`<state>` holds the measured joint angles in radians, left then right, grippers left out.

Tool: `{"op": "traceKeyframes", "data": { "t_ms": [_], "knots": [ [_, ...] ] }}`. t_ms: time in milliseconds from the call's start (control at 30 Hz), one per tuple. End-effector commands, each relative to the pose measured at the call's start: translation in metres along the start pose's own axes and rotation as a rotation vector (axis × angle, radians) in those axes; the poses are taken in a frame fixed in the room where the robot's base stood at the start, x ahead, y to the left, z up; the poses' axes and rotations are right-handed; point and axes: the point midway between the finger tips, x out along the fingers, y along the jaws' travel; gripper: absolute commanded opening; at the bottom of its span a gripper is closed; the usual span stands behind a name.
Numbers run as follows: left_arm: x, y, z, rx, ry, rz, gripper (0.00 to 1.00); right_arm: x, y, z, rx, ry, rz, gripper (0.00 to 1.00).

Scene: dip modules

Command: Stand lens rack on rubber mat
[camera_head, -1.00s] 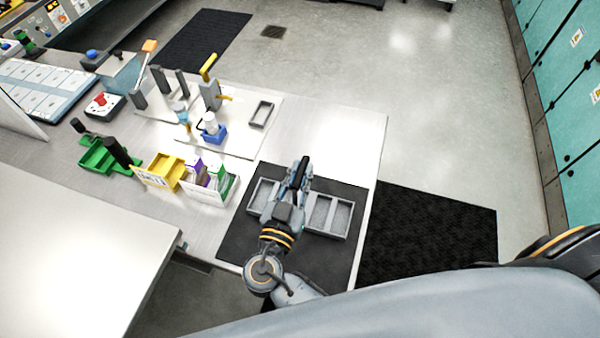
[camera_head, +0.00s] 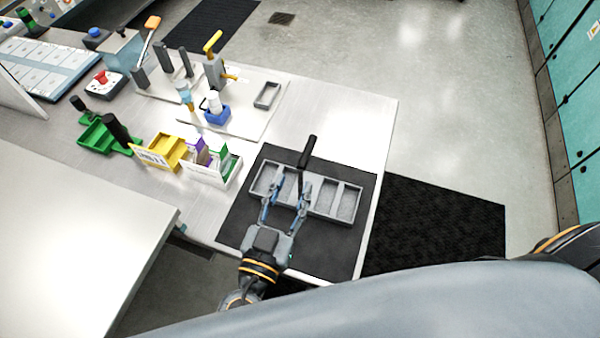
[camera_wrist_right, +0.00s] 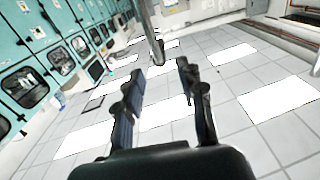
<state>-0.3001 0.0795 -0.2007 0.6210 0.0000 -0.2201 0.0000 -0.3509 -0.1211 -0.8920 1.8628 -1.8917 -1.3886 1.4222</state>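The lens rack (camera_head: 323,199), a grey tray with several open compartments and a tall black handle (camera_head: 308,153), sits flat on the black rubber mat (camera_head: 342,246) at the table's right end. The fingers and palm hide part of the rack's near edge.
Left of the mat stand a white-fronted holder (camera_head: 210,172) with coloured boxes, a yellow bin (camera_head: 168,150) and a green bin (camera_head: 98,135). Behind are a blue holder (camera_head: 217,117) and a small grey tray (camera_head: 267,95). The tabletop right of that tray is clear.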

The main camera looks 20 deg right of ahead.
Motion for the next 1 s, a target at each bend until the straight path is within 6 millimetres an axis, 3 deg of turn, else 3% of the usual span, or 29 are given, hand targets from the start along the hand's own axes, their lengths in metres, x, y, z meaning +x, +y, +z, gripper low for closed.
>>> {"op": "traceKeyframes", "data": {
  "t_ms": [233,833,933,1000],
  "knots": [
    [0.014,-0.001,0.002,0.000,-0.001,-0.001,0.40,-0.028,0.000,0.001,0.000,-0.001,0.000,0.39],
    [0.014,-0.001,0.002,-0.001,-0.002,-0.001,0.40,-0.030,0.000,-0.001,0.000,0.000,0.000,0.39],
    [0.016,-0.001,0.002,-0.001,-0.001,-0.001,0.40,-0.032,-0.005,0.007,-0.015,-0.018,-0.023,0.39],
    [0.021,-0.001,0.003,-0.001,-0.001,-0.002,0.40,-0.036,-0.016,0.024,-0.050,-0.056,-0.077,0.39]
  ]
}}
